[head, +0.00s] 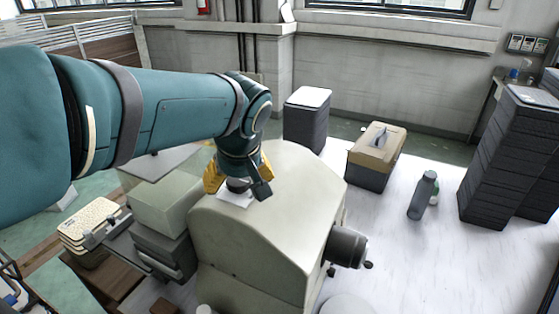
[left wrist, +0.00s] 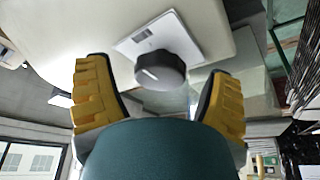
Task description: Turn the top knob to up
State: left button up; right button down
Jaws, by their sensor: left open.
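A dark round knob (left wrist: 160,70) with a pale mark line sits on a white plate (left wrist: 188,35) in the left wrist view. The plate has a small printed label. In the head view the plate (head: 234,199) lies on a large beige housing (head: 290,190), and the knob (head: 238,185) is partly covered by my gripper. My left gripper (head: 239,180) is open, with its yellow fingers on either side of the knob. The left wrist view shows gaps between the knob and both fingers (left wrist: 157,82). Only one knob shows. My right gripper is not in view.
A dark cylinder (head: 347,247) sticks out of the housing's right side. Pale and dark boxes (head: 160,208) stand close on its left. A bottle (head: 423,195), a tan-topped box (head: 376,148) and dark stacks (head: 306,122) stand to the right and behind. White floor between them is clear.

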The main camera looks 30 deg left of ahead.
pick_arm(q)
jog(key=c, duration=1.2)
